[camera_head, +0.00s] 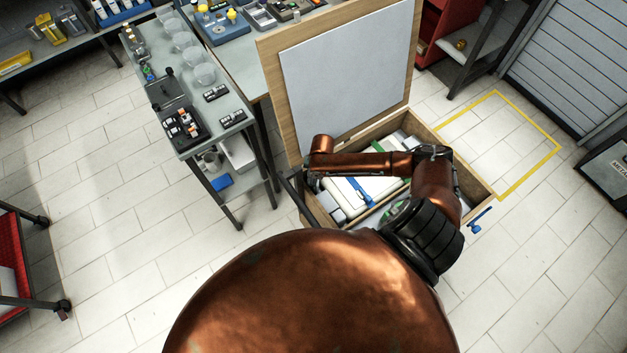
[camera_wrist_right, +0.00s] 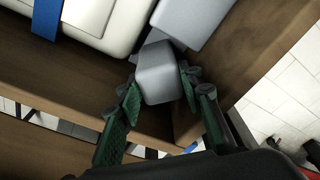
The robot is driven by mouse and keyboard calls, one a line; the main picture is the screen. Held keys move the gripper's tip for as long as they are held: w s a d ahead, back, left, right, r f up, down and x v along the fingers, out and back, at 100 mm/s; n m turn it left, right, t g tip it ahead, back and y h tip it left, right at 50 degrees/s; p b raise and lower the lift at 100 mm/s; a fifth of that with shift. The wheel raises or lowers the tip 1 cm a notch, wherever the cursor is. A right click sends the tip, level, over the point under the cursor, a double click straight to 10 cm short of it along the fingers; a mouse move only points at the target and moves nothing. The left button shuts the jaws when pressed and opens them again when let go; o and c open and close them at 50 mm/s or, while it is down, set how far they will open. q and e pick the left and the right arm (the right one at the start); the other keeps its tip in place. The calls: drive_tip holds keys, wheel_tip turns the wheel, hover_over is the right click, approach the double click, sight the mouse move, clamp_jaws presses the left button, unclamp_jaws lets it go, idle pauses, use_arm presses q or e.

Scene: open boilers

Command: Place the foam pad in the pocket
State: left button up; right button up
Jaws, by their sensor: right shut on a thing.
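In the right wrist view, my right gripper (camera_wrist_right: 158,98) is shut on a grey foam pad (camera_wrist_right: 156,75), with a green finger on each side of it. The pad is inside the wooden crate (camera_wrist_right: 85,85), near a corner where its walls meet. Another grey block (camera_wrist_right: 192,18) lies just beyond the held pad. Bare wood shows to the left of the pad. I cannot tell whether the pad touches the crate's bottom, and the pocket's outline is not clear. In the head view, my arm reaches over the open crate (camera_head: 468,172) and the gripper is hidden. My left gripper is not in view.
A white case with a blue strap (camera_head: 362,192) lies in the crate. The crate's raised lid (camera_head: 345,70) stands behind. A bench (camera_head: 225,135) with cups and small parts is to the left. A yellow floor outline (camera_head: 540,165) is at the right.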

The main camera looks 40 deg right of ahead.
drive_tip(key=shift+f, duration=0.45)
drive_tip(key=o, duration=1.1)
